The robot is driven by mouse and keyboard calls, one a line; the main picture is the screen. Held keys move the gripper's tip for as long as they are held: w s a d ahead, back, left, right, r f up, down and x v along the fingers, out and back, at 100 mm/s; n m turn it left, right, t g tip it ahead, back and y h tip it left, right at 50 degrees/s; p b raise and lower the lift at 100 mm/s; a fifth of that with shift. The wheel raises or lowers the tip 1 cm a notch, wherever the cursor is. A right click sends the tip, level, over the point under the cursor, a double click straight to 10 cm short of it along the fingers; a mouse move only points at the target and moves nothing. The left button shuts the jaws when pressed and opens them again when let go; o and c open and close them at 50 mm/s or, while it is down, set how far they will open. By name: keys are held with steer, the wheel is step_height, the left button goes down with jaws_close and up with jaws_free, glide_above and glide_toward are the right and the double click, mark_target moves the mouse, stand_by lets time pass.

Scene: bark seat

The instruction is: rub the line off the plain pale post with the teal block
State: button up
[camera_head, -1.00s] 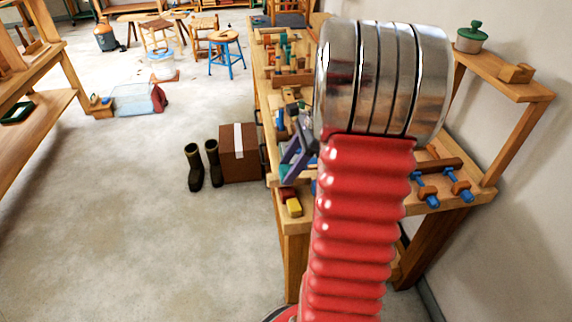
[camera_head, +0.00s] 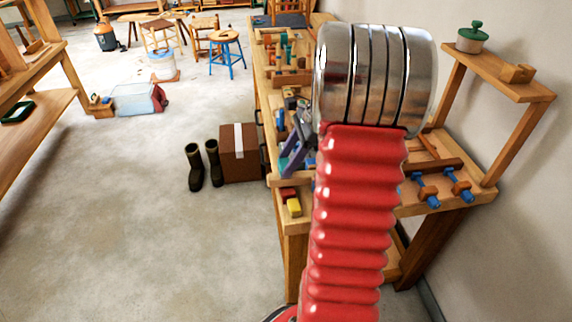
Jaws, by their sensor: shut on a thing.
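My gripper (camera_head: 293,157), with purplish fingers, shows just left of my arm, over the near left part of the workbench (camera_head: 288,222). It is small in the picture and partly hidden by my red arm and its metal rings. It is shut on a small teal piece, the teal block (camera_head: 286,166), of which only a sliver shows at the fingers. I cannot make out the plain pale post or its line. Much of the bench top behind my arm is hidden, so contact between block and post cannot be told.
A yellow block (camera_head: 294,207) and a red block (camera_head: 287,193) lie near the bench's front corner. Blue clamps (camera_head: 425,197) lie to the right. A brown box (camera_head: 239,153) and boots (camera_head: 195,166) stand on the floor left of the bench.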

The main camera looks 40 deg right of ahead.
stand_by(0.4)
steer(key=shift+s+a+f, duration=0.1)
steer(key=shift+s+a, duration=0.35)
steer(key=shift+s, duration=0.2)
steer(key=shift+s+a, duration=0.4)
steer(key=shift+s, duration=0.2)
steer(key=shift+d+r, duration=0.2)
steer(key=shift+r, duration=2.85)
